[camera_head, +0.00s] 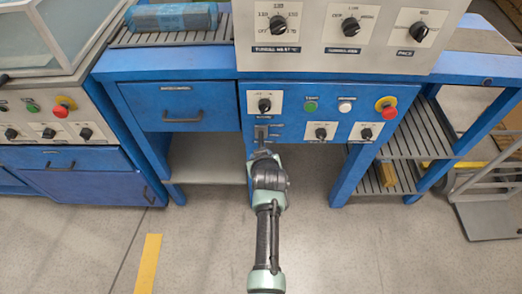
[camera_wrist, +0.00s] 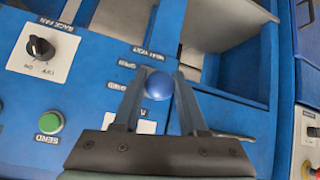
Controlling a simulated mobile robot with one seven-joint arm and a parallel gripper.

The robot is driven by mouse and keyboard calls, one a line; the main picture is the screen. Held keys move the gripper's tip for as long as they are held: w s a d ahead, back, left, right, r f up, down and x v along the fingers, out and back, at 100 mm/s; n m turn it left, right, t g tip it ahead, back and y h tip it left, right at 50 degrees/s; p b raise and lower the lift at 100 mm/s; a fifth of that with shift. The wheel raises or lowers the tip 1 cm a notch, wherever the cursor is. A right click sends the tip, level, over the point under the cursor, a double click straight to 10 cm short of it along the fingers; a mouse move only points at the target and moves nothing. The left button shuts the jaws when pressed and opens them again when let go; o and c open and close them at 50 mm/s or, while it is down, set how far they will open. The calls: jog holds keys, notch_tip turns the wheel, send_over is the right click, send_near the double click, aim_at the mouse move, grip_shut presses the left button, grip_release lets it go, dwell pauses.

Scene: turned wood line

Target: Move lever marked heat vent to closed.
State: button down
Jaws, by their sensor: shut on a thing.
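The heat vent lever ends in a round blue knob (camera_wrist: 159,86), seen in the wrist view between my gripper's fingers (camera_wrist: 160,76). My gripper is shut on this knob. A label above it, upside down, seems to read heat vent (camera_wrist: 155,52). Smaller position labels (camera_wrist: 118,86) beside the lever are too small to read surely.
Near the lever are a rotary knob (camera_head: 264,105), a green button (camera_head: 310,106), a white button (camera_head: 345,106) and a red emergency button (camera_head: 386,107). A blue drawer (camera_head: 180,107) lies to the left. The floor (camera_head: 195,240) in front is clear.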

aim_at(261, 144)
jog(key=shift+w+r+g+p, duration=0.15)
jog(key=shift+r+g+p, duration=0.25)
jog(key=shift+r, duration=0.3)
jog(key=shift+w+r+p, duration=0.3)
jog(key=shift+w+r, duration=0.05)
jog(key=shift+r, duration=0.35)
jog(key=shift+w+r+p, duration=0.25)
jog(key=shift+w+r, duration=0.1)
jog(key=shift+r, duration=0.3)
jog(key=c, duration=0.8)
grip_release()
jog(key=o, duration=0.3)
jog(key=shift+f, duration=0.1)
jog(key=shift+o, duration=0.2)
jog(key=shift+s+f, duration=0.1)
jog(key=shift+s, duration=0.15)
jog(key=p+v, duration=0.3)
jog(key=v, duration=0.9)
jog(key=shift+s+r+p, duration=0.25)
jog(key=shift+r+p, duration=0.1)
